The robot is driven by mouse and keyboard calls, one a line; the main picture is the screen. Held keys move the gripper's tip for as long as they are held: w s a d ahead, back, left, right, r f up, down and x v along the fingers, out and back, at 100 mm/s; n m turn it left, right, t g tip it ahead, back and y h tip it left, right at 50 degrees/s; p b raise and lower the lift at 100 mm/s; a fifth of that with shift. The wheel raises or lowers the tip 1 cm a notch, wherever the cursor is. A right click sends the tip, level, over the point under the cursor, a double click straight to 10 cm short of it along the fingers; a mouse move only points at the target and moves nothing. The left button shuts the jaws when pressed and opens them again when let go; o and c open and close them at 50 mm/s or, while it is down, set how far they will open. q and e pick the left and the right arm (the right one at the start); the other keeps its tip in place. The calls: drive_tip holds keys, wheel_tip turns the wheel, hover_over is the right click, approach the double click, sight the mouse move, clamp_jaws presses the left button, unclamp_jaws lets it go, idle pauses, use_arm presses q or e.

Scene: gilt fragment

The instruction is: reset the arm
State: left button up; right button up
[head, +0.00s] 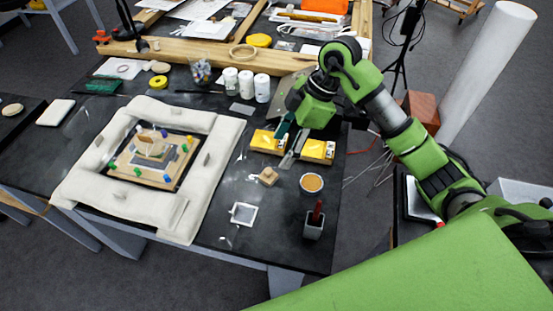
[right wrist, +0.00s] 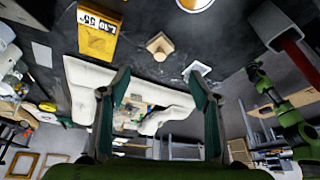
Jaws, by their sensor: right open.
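My right arm (head: 400,125) reaches in from the right in the head view, bent at its elbow, over the right part of the black table. My right gripper (head: 291,146) is open and empty, pointing down near two yellow boxes (head: 318,150). In the right wrist view its two teal fingers (right wrist: 160,112) are spread wide with nothing between them. A green arm (right wrist: 290,118) also shows at the right of that view, and no gripper can be made out on it. My left gripper does not show in the head view.
A padded white frame (head: 226,153) surrounds a wooden board with a fragment on the left. A small wooden block (head: 268,176), an amber-filled cup (head: 311,183), a grey holder (head: 314,226) and white jars (head: 262,88) stand nearby. A white column (head: 487,70) rises beyond the table.

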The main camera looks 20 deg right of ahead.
drive_tip(key=shift+d+r, duration=0.25)
drive_tip(key=shift+r, duration=0.4)
